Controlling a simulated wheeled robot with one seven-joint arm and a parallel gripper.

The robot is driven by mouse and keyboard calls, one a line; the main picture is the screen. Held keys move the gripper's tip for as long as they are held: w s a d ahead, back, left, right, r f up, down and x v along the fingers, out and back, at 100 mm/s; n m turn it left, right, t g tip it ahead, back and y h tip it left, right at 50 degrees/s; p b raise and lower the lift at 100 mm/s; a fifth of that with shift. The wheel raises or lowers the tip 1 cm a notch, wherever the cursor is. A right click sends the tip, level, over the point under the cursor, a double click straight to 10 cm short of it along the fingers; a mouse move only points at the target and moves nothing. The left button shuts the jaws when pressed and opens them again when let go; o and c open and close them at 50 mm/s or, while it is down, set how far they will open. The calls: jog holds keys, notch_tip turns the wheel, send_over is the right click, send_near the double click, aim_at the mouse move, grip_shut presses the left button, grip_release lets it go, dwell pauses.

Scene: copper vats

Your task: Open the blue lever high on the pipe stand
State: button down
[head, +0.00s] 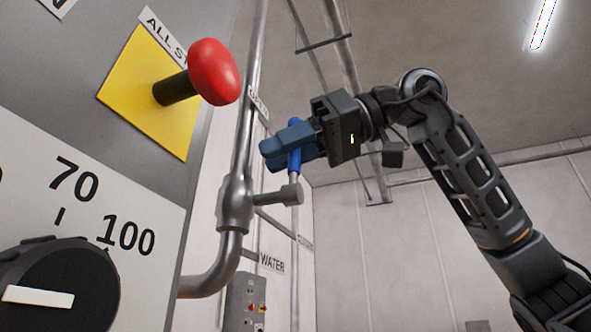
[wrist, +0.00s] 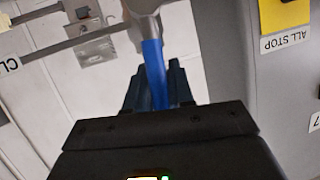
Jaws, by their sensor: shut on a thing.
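The blue lever (head: 295,147) stands up from the side stem of a grey valve (head: 237,205) on the vertical pipe. Its grip is upright in the head view. My gripper (head: 283,146) comes from the right and is shut on the lever's blue grip, with its dark blue fingers on either side. In the wrist view the blue lever (wrist: 154,72) runs down between my fingers (wrist: 158,88). The grip's lower end is hidden there by my gripper body.
A panel with a red stop button (head: 214,72) on a yellow plate and a black dial (head: 60,285) fills the left, close to the pipe. A small grey control box (head: 246,302) is low behind. Open room lies right of the pipe.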

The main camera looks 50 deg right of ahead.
jog(key=shift+s+a+n+h, duration=0.15)
jog(key=shift+a+n+h, duration=0.25)
jog(key=shift+p, duration=0.3)
jog(key=c, duration=1.1)
grip_release()
jog(key=shift+b+v, duration=0.5)
jog(key=shift+v, duration=3.4)
jog(key=shift+a+f, duration=0.1)
